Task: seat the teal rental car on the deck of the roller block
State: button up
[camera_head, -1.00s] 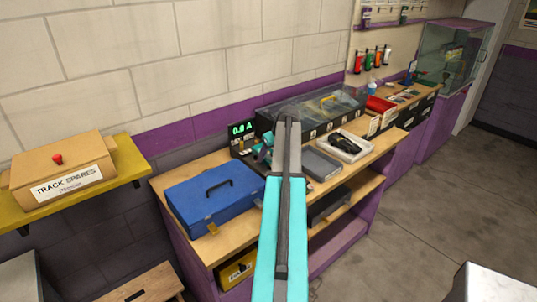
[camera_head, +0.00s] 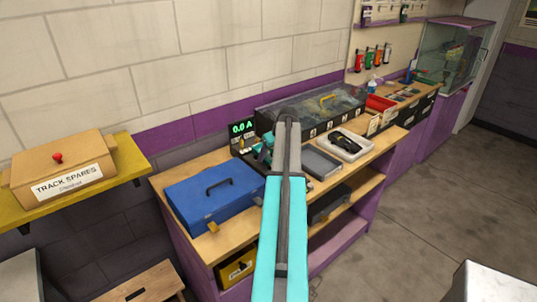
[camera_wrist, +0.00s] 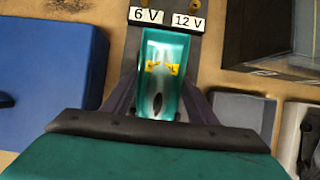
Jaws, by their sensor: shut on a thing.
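The teal rental car (camera_wrist: 163,85) is between the two dark fingers of my gripper (camera_wrist: 161,105) in the wrist view. My gripper is shut on it. Two yellow marks show on the car's upper face. Beyond it is a dark grey unit (camera_wrist: 202,45) with white 6 V and 12 V labels. The roller block's deck cannot be made out clearly under the car, and I cannot tell whether the car touches it. In the head view my arm hides most of this spot; a bit of teal shows by the lit 0.0 A display (camera_head: 242,128).
A blue toolbox (camera_head: 213,193) stands left on the wooden bench. A grey tray (camera_head: 321,161) and a white tray with a black item (camera_head: 350,144) lie to the right. A clear-lidded dark case (camera_head: 310,108) stands behind. A yellow shelf (camera_head: 133,176) is at far left.

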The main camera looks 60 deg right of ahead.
jog(key=shift+f, duration=0.15)
dwell(0.3)
jog(key=o, duration=1.3)
jog(key=shift+c, duration=0.2)
jog(key=shift+r+p, duration=2.55)
jog(key=shift+r, duration=2.45)
jog(key=shift+s, duration=0.15)
